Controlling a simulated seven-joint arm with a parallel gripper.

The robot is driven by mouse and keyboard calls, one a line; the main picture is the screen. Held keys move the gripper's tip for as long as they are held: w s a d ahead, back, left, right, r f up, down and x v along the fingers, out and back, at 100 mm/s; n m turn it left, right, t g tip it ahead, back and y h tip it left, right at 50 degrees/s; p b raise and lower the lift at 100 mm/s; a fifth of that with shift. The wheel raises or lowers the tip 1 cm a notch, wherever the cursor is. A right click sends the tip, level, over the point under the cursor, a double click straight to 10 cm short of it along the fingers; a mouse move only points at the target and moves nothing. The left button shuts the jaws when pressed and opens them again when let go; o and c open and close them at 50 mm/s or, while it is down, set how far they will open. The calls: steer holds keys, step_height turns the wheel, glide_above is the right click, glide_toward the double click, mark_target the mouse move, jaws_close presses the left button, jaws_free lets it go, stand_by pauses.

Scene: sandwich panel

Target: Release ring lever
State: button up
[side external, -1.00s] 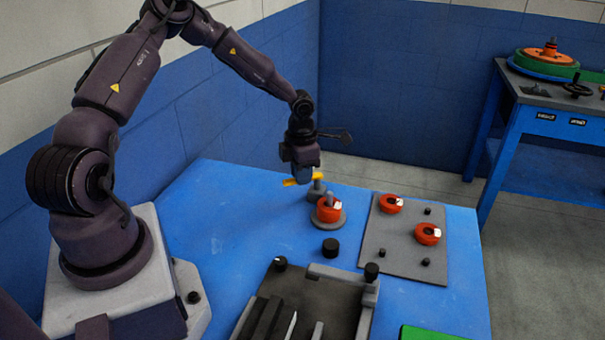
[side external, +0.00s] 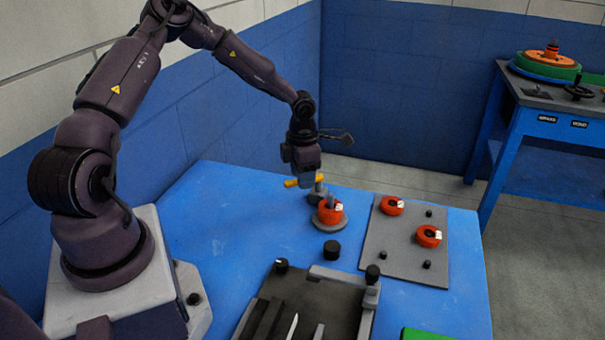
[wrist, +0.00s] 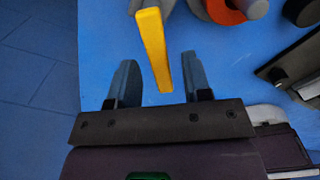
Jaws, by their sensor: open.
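The lever (wrist: 153,48) is a yellow bar. In the wrist view it points down into the gap between my fingers, with a bare gap on each side of it. In the side view the lever (side external: 291,183) sticks out to the left below my gripper (side external: 305,178). My gripper, also seen in the wrist view (wrist: 158,80), is open and holds nothing. A red ring (side external: 329,212) sits on a round grey base (side external: 330,224) beside the lever's grey post. The ring (wrist: 226,10) is partly cut off at the top of the wrist view.
A grey plate (side external: 405,254) with two red rings and black knobs lies to the right. A black knob (side external: 331,250) stands in front of the ring base. A dark fixture (side external: 310,309) is at the front. The blue table (side external: 225,215) is bare at the left.

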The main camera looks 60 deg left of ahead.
step_height(320, 180, up, 7)
steer(key=shift+r, duration=0.2)
steer(key=shift+c, duration=0.3)
